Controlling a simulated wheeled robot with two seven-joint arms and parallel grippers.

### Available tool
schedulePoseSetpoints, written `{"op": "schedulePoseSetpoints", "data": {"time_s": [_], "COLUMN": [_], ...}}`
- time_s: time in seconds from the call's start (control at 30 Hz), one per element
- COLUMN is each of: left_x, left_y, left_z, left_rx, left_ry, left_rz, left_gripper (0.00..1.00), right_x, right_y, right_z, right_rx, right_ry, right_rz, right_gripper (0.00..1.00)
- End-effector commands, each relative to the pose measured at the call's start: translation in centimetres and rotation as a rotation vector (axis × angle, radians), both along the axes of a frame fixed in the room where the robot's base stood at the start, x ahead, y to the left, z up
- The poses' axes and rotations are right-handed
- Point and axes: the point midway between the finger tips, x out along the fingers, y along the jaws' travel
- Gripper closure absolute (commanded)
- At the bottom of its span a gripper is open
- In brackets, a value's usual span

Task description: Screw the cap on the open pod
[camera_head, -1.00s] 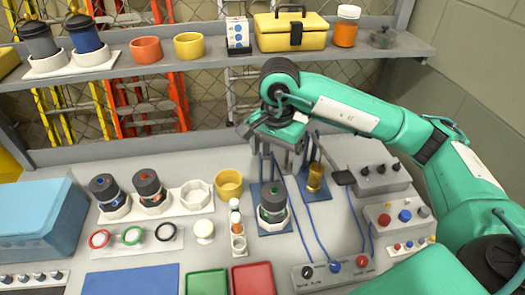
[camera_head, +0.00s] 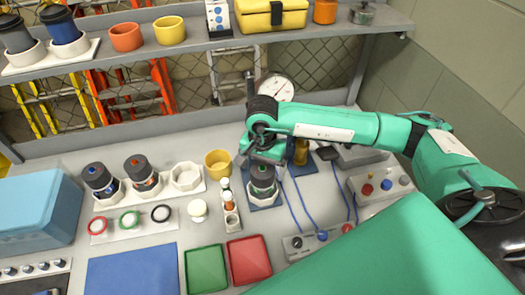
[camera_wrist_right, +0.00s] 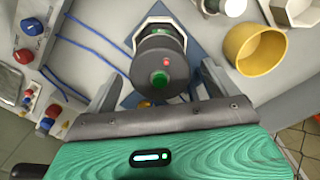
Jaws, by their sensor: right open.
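A dark pod with a green centre (camera_head: 262,180) stands upright in a white holder on a blue plate (camera_head: 258,206). The right wrist view shows its dark round top (camera_wrist_right: 160,70) from above, with a green knob and a small red dot. My right gripper (camera_head: 264,162) is over this pod, jaws open. In the wrist view its two fingers (camera_wrist_right: 160,90) lie on either side of the pod, apart from it. A white round knob-like piece (camera_head: 197,209) sits left of it; I cannot tell whether it is the cap. My left gripper is out of view.
Two dark pods (camera_head: 142,175) stand in a white rack with one empty seat (camera_head: 186,176). Coloured rings (camera_head: 129,220) lie in front. A yellow cup (camera_head: 217,164), an amber cylinder (camera_head: 301,150) and a control box (camera_head: 318,243) with blue cables are close to the gripper.

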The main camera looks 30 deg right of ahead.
Motion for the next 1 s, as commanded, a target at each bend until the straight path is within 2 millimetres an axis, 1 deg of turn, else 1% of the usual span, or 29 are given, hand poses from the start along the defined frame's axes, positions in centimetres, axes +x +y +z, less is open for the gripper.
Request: {"op": "schedulePoseSetpoints", "data": {"time_s": [0.1, 0.2, 0.47, 0.5, 0.57, 0.6, 0.67, 0.7, 0.73, 0.77, 0.83, 1.0], "left_x": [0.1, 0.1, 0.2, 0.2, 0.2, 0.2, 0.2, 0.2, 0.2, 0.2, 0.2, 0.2], "left_y": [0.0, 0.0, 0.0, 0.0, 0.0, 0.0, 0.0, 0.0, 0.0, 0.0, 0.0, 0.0], "left_z": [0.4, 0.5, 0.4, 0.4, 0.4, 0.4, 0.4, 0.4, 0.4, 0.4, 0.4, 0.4], "left_rx": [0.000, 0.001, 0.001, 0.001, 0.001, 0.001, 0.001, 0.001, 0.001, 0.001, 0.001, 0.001], "left_ry": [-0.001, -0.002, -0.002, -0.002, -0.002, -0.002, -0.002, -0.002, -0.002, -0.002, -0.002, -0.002], "left_rz": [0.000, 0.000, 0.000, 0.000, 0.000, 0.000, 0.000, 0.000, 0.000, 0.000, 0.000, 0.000], "left_gripper": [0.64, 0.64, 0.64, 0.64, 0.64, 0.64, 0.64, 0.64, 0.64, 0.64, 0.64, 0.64], "right_x": [-0.1, 0.0, 0.0, 0.0, 0.0, 0.0, 0.0, 0.0, 0.0, 0.0, 0.0, 0.0], "right_y": [0.0, 0.0, 0.0, 0.0, 0.0, 0.0, 0.0, 0.0, 0.0, 0.0, 0.0, 0.0], "right_z": [-0.9, -1.3, -1.4, -1.4, -1.4, -1.4, -1.4, -1.4, -1.4, -1.4, -1.4, -1.3], "right_rx": [-0.001, 0.000, 0.000, 0.000, 0.000, 0.000, 0.000, 0.000, 0.000, 0.000, 0.000, 0.000], "right_ry": [0.002, 0.000, 0.000, 0.000, 0.000, 0.000, 0.000, 0.000, 0.000, 0.000, 0.000, 0.000], "right_rz": [-0.001, 0.000, 0.000, 0.000, 0.000, 0.000, 0.000, 0.000, 0.000, 0.000, 0.000, 0.000], "right_gripper": [0.09, 0.09, 0.09, 0.17, 0.29, 0.37, 0.49, 0.56, 0.56, 0.40, 0.53, 0.54]}}
